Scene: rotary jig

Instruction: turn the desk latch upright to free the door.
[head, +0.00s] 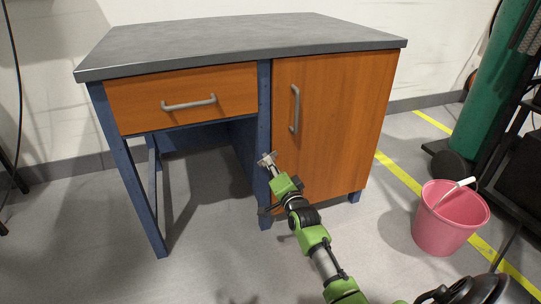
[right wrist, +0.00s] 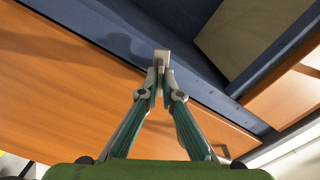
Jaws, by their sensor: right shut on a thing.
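The desk (head: 240,45) has an orange door (head: 335,120) with a vertical grey handle (head: 294,108); the door looks closed. A small grey latch (right wrist: 162,57) sits at the blue post (right wrist: 100,25), beside the door's edge. My right gripper (head: 267,161) is at this post in the head view, low on the door's left side. In the right wrist view its fingertips (right wrist: 160,76) are closed together on the latch. The fingers hide part of the latch, so its exact tilt is hard to tell. My left gripper is not in view.
An orange drawer (head: 185,95) with a grey handle is left of the post, above an open leg space. A pink bucket (head: 445,225) stands on the floor at the right, near a yellow floor line (head: 398,175) and a green cylinder (head: 490,85). Floor before the desk's left side is clear.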

